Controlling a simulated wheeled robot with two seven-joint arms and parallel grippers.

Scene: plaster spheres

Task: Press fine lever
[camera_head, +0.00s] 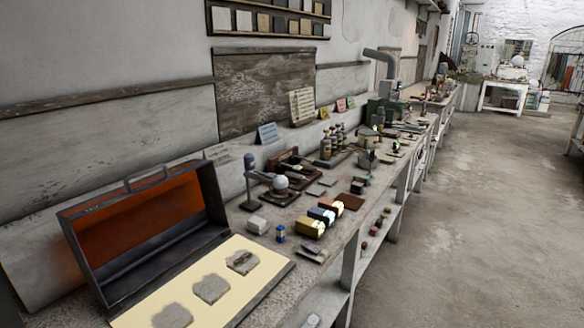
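No part that I can single out as the fine lever shows in the head view; any lever is too small to tell. A white plaster sphere (280,182) rests on a small dark stand in the middle of the long bench. Behind it is a wooden device (294,166) with dark parts. Further along stands a green machine (380,110) under a bent grey pipe (381,57). Neither of my grippers is in view.
The long bench (225,256) runs along the left wall. An open case with an orange inside (140,230) and a cream board (205,268) with grey patches are at its near end. Colored blocks (323,216) sit near the front edge. The concrete floor (460,220) on the right is clear.

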